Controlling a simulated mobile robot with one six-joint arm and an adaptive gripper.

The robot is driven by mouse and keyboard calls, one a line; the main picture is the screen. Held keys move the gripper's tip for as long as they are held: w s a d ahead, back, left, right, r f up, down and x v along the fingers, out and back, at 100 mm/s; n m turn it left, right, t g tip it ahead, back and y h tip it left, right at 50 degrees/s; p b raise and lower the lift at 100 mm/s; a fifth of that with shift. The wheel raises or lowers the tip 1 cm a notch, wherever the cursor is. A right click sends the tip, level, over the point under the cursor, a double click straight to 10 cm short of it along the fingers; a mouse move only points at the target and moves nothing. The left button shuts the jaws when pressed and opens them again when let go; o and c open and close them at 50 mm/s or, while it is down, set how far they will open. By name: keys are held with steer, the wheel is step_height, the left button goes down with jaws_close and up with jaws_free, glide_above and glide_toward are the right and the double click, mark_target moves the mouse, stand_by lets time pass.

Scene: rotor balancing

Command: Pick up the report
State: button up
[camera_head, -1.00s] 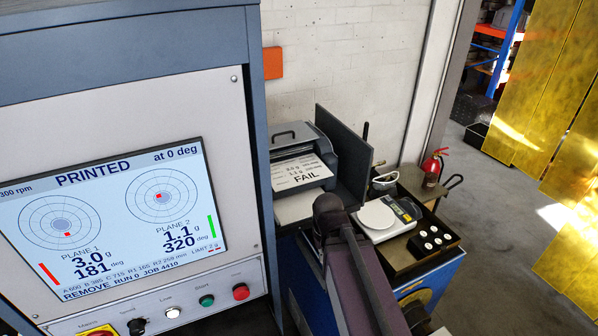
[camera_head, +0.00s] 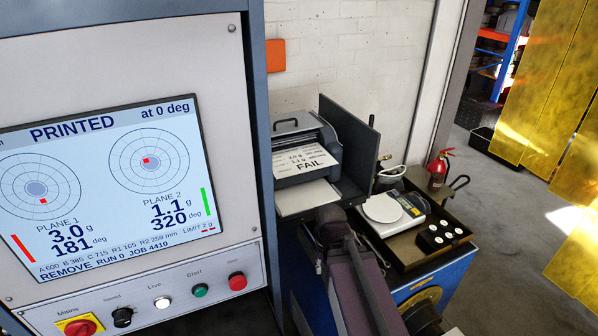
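The report (camera_head: 304,160) is a white printed sheet with the word FAIL on it. It lies tilted on the front of the grey printer (camera_head: 290,137), which stands against the wall beside the big cabinet. My arm (camera_head: 352,275) reaches up from the bottom of the view, and its top end stands just in front of and below the printer. My gripper cannot be made out, so I cannot see whether it touches anything. The cabinet's screen (camera_head: 103,190) reads PRINTED, with 3.0 g at 181 deg and 1.1 g at 320 deg.
A dark upright panel (camera_head: 352,140) stands right of the printer. Beyond it, a dark tray (camera_head: 415,252) holds a scale (camera_head: 386,209) and a block with several white round pieces (camera_head: 440,236). A fire extinguisher (camera_head: 438,170) stands behind. Yellow curtain strips (camera_head: 545,85) hang at right.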

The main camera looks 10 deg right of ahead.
step_height(320, 180, down, 2)
steer(key=shift+f+b, duration=0.2)
steer(key=shift+b, duration=0.5)
